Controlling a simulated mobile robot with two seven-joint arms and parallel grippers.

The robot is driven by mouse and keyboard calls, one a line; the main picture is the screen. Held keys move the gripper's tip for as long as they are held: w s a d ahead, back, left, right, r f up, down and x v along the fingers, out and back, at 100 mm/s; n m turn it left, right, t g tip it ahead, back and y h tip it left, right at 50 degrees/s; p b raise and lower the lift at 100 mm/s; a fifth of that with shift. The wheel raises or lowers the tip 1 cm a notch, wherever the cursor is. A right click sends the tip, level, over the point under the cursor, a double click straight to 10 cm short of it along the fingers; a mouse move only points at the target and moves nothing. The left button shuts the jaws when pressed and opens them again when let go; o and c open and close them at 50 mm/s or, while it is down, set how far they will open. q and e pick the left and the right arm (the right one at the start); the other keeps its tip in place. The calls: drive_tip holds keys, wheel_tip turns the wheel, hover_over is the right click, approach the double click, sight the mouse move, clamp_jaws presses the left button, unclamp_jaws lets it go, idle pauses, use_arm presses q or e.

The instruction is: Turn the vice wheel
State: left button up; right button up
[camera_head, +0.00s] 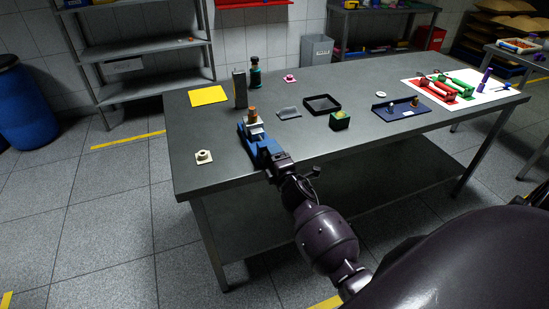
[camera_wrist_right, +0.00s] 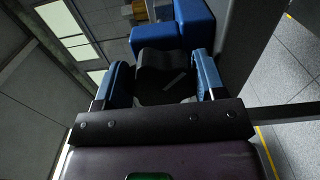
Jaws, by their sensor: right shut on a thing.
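The blue vice (camera_head: 262,148) stands near the front left edge of the table, with a copper-coloured cylinder (camera_head: 252,113) on a pale piece at its far end. My right gripper (camera_head: 276,163) reaches the near end of the vice. In the right wrist view, its two blue fingers (camera_wrist_right: 165,85) are shut on the dark, lobed vice wheel (camera_wrist_right: 162,66), one on each side. The blue vice body (camera_wrist_right: 190,28) shows just beyond the wheel. In the head view I cannot make out the wheel at the gripper. My left gripper is not in view.
On the grey table (camera_head: 230,168), a white square piece with a round boss (camera_head: 204,157) lies left of the vice. A grey upright block (camera_head: 240,89) and a dark green bottle-like thing (camera_head: 255,73) stand behind it. A black tray (camera_head: 322,104) and a green-and-black box (camera_head: 340,121) are to the right.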

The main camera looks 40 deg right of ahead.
drive_tip(key=m, duration=0.5)
drive_tip(key=shift+f+p, duration=0.15)
drive_tip(key=shift+p, duration=0.25)
drive_tip(key=shift+a+m, duration=0.1)
drive_tip(key=shift+m, duration=0.8)
drive_tip(key=shift+f, duration=0.1)
drive_tip(key=shift+m, duration=0.3)
drive_tip(key=o, duration=0.9)
